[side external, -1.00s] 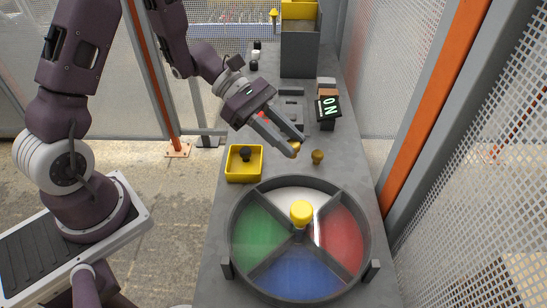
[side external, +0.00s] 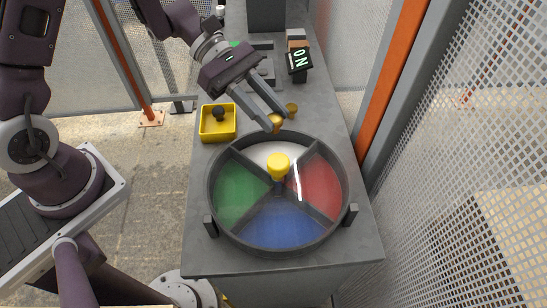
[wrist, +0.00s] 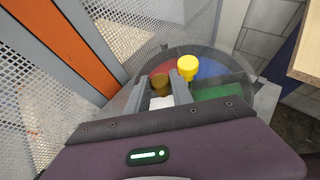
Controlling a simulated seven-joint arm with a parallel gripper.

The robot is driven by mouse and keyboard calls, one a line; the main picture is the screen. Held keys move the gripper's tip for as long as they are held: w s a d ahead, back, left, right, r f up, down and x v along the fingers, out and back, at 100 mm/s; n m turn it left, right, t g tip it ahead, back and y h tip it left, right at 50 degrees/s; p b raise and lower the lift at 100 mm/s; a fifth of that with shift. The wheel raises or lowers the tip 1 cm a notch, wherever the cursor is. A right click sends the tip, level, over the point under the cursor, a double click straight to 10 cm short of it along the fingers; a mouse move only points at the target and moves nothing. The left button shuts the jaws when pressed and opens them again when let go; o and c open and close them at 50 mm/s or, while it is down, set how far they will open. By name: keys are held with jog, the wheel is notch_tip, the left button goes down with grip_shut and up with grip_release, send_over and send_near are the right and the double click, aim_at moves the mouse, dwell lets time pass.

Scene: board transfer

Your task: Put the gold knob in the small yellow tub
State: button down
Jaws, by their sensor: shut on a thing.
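My gripper (side external: 272,120) is shut on a gold knob (side external: 276,124), which sits between the fingertips just behind the rim of the round divided dish. The knob also shows between the fingers in the wrist view (wrist: 159,81). A second gold knob (side external: 292,110) stands on the grey bench, right of and a little behind the held one. The small yellow tub (side external: 205,134) is on the bench to the left of my gripper. A black knob (side external: 219,115) stands inside it. Whether the held knob touches anything below is unclear.
The round dish (side external: 213,205) has white, red, blue and green sections and a raised yellow hub knob (side external: 278,163). Mesh fencing (side external: 455,130) bounds the right side.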

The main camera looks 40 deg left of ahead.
jog(key=shift+s+d, duration=0.1)
jog(key=shift+d, duration=0.1)
notch_tip(320, 180, down, 10)
jog(key=shift+r, duration=0.2)
jog(key=shift+f, duration=0.15)
jog(key=c, duration=1.1)
grip_release()
jog(key=shift+a, duration=0.15)
